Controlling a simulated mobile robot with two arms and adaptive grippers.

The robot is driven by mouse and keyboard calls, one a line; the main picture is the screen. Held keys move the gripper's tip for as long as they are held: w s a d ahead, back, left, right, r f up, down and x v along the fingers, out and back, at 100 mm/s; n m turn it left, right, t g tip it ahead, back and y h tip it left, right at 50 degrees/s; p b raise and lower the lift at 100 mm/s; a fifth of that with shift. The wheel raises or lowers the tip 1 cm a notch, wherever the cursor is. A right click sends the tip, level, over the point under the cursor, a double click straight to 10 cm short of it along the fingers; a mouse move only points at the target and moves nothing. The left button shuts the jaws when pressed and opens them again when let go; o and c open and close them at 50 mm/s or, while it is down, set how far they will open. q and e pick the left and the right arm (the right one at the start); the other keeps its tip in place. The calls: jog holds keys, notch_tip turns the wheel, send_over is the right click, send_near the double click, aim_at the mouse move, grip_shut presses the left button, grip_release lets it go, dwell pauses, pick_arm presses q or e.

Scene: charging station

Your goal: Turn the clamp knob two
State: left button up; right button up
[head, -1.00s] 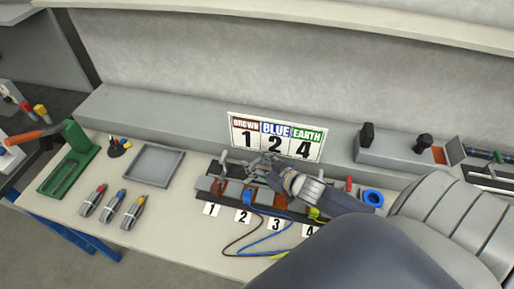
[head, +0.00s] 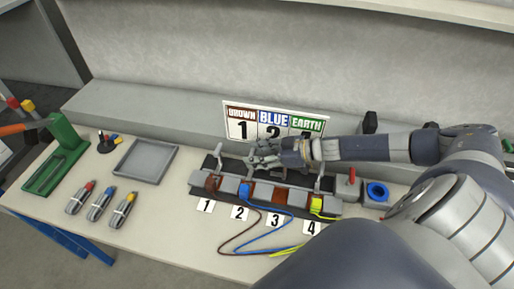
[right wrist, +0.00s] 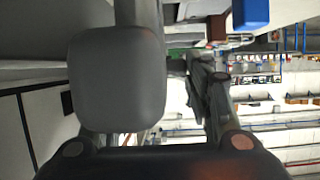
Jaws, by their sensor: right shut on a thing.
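The dark clamp block (head: 198,187) lies on the bench with number tags 1 to 4 along its front. Brown, blue and yellow-green wires run out of it. Tag 2 (head: 240,213) marks the second clamp. My right gripper (head: 262,155) reaches in from the right above the back of the block, behind the second clamp. It is shut on what seems to be clamp knob two, which its fingers mostly hide. My left gripper is out of view.
The sign (head: 272,122) with brown 1, blue 2, earth 4 stands just behind my gripper.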

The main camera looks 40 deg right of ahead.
jog(key=shift+w+n, duration=0.1)
jog(key=shift+n, duration=0.2)
dwell(0.4)
jog(key=o, duration=1)
jog(key=shift+a, duration=0.1)
jog(key=shift+o, duration=0.2)
jog(key=shift+w, duration=0.1)
